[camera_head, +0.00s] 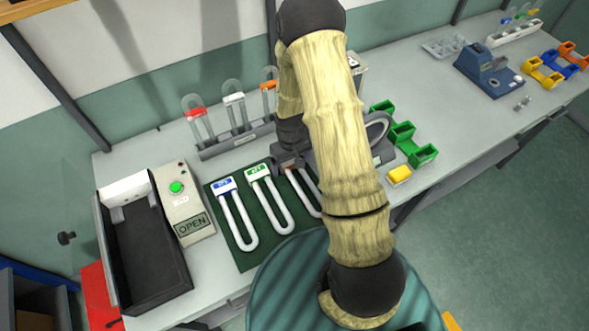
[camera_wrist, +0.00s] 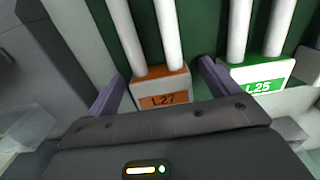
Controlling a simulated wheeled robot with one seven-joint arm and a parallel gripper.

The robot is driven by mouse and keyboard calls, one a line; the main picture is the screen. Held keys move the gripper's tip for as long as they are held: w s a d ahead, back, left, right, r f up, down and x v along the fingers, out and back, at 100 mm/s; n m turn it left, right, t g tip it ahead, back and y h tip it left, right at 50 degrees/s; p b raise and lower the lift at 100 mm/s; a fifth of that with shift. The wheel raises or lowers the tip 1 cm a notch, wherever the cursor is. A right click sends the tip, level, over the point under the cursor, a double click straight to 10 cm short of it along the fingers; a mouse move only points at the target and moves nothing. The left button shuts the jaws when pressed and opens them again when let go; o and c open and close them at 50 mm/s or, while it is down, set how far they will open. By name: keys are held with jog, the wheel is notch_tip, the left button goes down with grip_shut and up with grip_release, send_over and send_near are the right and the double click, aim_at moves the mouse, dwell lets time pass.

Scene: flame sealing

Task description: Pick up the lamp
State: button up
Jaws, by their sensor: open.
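Several white U-shaped lamps lie on a dark green mat (camera_head: 231,248). The blue-labelled lamp (camera_head: 239,218) and green-labelled lamp (camera_head: 271,203) are in plain sight in the head view. The orange-labelled lamp (camera_head: 311,202) is partly hidden by my arm. In the wrist view, my gripper (camera_wrist: 163,70) is open, with one finger on each side of the base marked L.27 of the orange lamp (camera_wrist: 163,90). I cannot tell whether the fingers touch it. The green lamp's base, marked L.25 (camera_wrist: 262,73), is just right of the right finger.
A rack (camera_head: 235,141) with upright lamps stands behind the mat. A black tray (camera_head: 151,250) and a control box with a green button (camera_head: 181,205) are to the left.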

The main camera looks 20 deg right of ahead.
jog(key=shift+s+d, duration=0.1)
jog(key=shift+s, duration=0.05)
jog(key=c, duration=1.2)
jog(key=shift+o, duration=0.2)
jog(key=shift+r, duration=0.15)
jog(key=shift+r, duration=0.55)
notch_tip(320, 180, up, 8)
jog(key=shift+r+b, duration=0.25)
jog(key=shift+b, duration=0.75)
jog(key=shift+r, duration=0.1)
jog(key=shift+p, duration=0.4)
